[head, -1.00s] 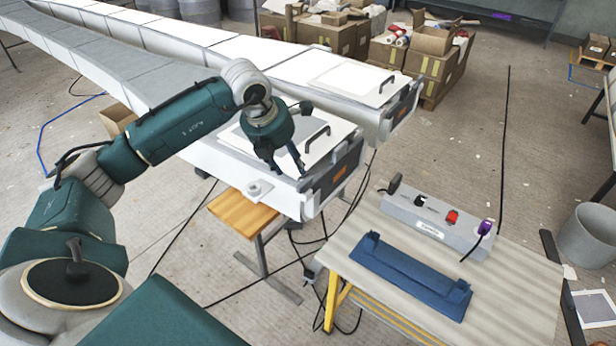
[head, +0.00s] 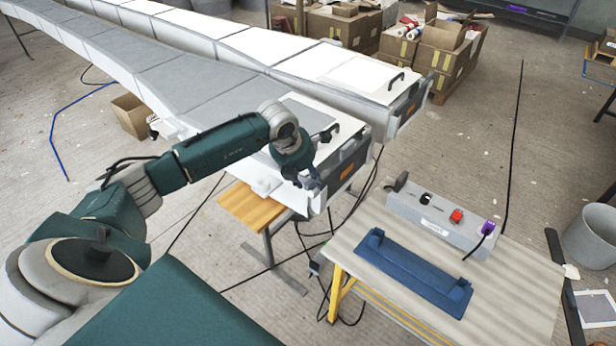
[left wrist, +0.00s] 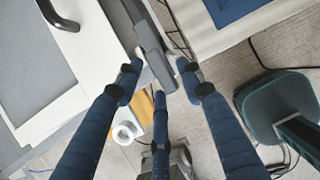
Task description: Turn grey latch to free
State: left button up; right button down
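The grey latch (left wrist: 157,62) is a flat bar at the end of the near white mould (left wrist: 88,45). In the head view my left gripper (head: 310,184) is at the front corner of that mould (head: 240,170) and largely hides the latch. In the left wrist view my left gripper's (left wrist: 160,66) dark blue fingers lie on both sides of the latch, with a third finger below. The tips look close to its edges; whether they touch it I cannot tell. My right gripper is not in view.
A table (head: 350,235) to the right holds a grey switch box (head: 440,222) with a red button, and a blue bracket (head: 412,275). A second white mould (head: 350,75) lies behind. Cables hang by the table. Cardboard boxes (head: 445,58) stand at the back.

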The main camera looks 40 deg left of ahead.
pick_arm(q)
grip_shut()
